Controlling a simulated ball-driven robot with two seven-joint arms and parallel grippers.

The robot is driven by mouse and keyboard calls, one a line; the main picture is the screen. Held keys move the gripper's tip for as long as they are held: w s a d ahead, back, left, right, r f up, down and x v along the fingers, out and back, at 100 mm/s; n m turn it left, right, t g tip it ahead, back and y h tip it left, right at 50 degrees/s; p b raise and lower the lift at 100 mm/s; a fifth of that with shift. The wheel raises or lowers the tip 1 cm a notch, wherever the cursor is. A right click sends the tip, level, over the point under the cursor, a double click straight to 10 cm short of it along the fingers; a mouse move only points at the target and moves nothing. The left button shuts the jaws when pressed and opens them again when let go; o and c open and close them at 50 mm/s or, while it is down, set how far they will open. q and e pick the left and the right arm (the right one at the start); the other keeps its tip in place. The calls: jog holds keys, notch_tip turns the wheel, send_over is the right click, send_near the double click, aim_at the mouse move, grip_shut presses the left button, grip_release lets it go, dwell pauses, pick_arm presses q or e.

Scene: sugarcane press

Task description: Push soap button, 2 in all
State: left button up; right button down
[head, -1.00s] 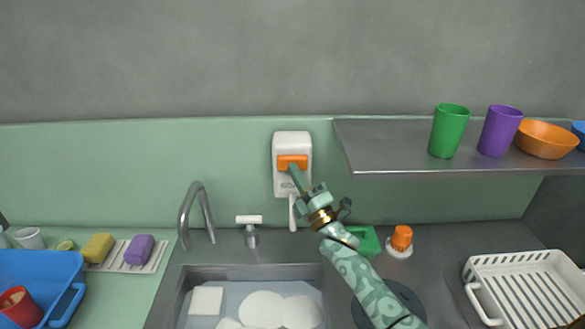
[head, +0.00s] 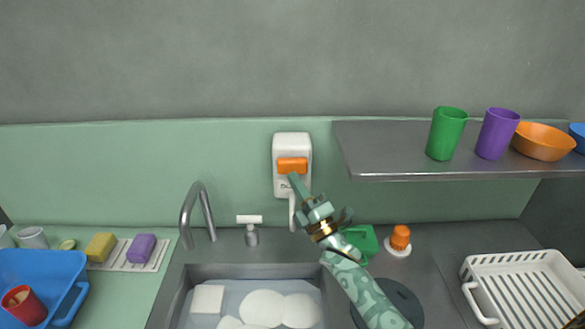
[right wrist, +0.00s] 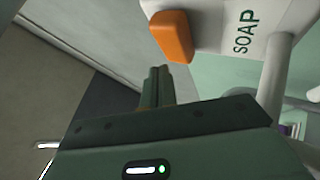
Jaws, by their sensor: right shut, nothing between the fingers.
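The white soap dispenser (head: 291,146) hangs on the green back wall above the sink. Its orange button (head: 292,165) is on the front; the button also shows in the right wrist view (right wrist: 172,36), beside the word SOAP. My right gripper (head: 293,178) is shut and empty. Its fingertips are just below the orange button in the head view. In the right wrist view the closed fingers (right wrist: 157,72) point up toward the button, and a small gap seems to lie between them. My left gripper is not in view.
A grey faucet (head: 198,212) and a white-topped pump (head: 250,229) stand behind the sink (head: 175,300), which holds white dishes. A metal shelf (head: 400,160) with cups and bowls juts out at the right. A white rack (head: 522,285) sits at the lower right.

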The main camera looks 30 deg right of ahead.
jog(key=s, duration=0.1)
jog(key=s+a+p, duration=0.1)
jog(key=s+a, duration=0.1)
jog(key=s, duration=0.1)
dwell(2.6)
jog(key=s+m, duration=0.1)
jog(key=m, duration=0.5)
jog(key=s+a+m+h, duration=0.1)
jog(key=m, duration=0.6)
jog(key=s+m+t+b, duration=0.1)
jog(key=m, duration=0.5)
jog(key=shift+s+a+m+h, duration=0.15)
jog(key=shift+a+m+h, duration=0.15)
jog(key=shift+a+m, duration=0.1)
jog(key=shift+f, duration=0.1)
